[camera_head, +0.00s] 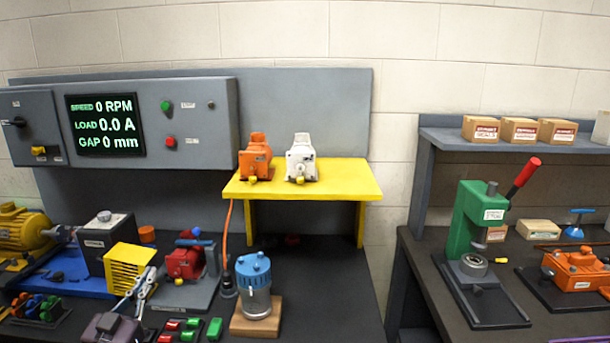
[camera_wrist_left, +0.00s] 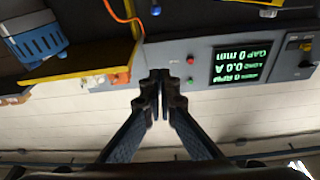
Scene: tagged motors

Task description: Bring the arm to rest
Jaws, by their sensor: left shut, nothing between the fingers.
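My left gripper (camera_head: 148,274) shows low at the left in the head view, over the workbench in front of the yellow ribbed block. Its two fingers are shut with nothing between them. In the left wrist view the closed fingers (camera_wrist_left: 160,78) stand in the middle, apart from the grey control panel behind them. That view is upside down. My right gripper shows in neither view.
The yellow shelf (camera_head: 335,187) carries an orange motor (camera_head: 256,160) and a white motor (camera_head: 301,162). A blue motor (camera_head: 254,274) stands on a wooden block below. The control panel (camera_head: 197,97) hangs behind. A green press (camera_head: 478,220) stands on the right bench.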

